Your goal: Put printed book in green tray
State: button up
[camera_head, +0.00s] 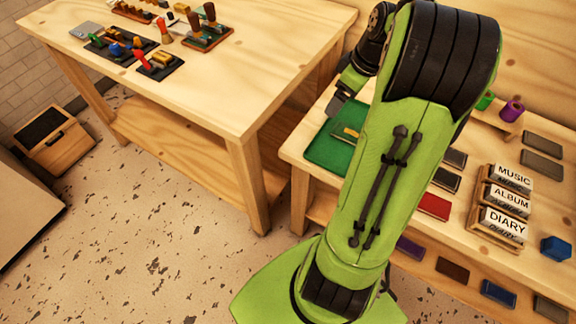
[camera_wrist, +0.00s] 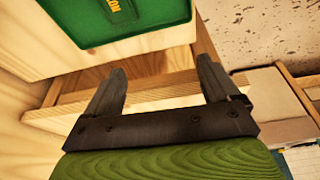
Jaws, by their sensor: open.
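The green tray (camera_head: 325,152) lies at the left end of the right-hand table, partly hidden by my arm. An item with yellow lettering (camera_wrist: 122,9), apparently the printed book, lies in the tray. The wrist view cuts off both this item and the tray (camera_wrist: 150,40) at the top edge. The item also shows in the head view as a small yellowish piece (camera_head: 347,133) beside my arm. My gripper (camera_wrist: 160,72) is open, with nothing between its fingers. In the head view my gripper (camera_head: 338,103) is near the tray, apart from the book.
Blocks labelled MUSIC, ALBUM and DIARY (camera_head: 507,202) stand on a wooden rack to the right. A red flat item (camera_head: 433,206) and several dark ones lie nearby. A lower shelf holds more flat items. The left table (camera_head: 230,90) carries small tools. My arm hides the middle.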

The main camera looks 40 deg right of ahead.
jog(key=a+r+m+h, duration=0.1)
jog(key=a+r, duration=0.2)
jog(key=a, duration=0.4)
jog(key=a+r, duration=0.3)
jog(key=a, duration=0.5)
jog(key=s+a+m+t, duration=0.2)
jog(key=s+a, duration=0.9)
jog(key=s, duration=0.2)
jog(key=shift+a+m, duration=0.4)
jog(key=shift+r, duration=0.15)
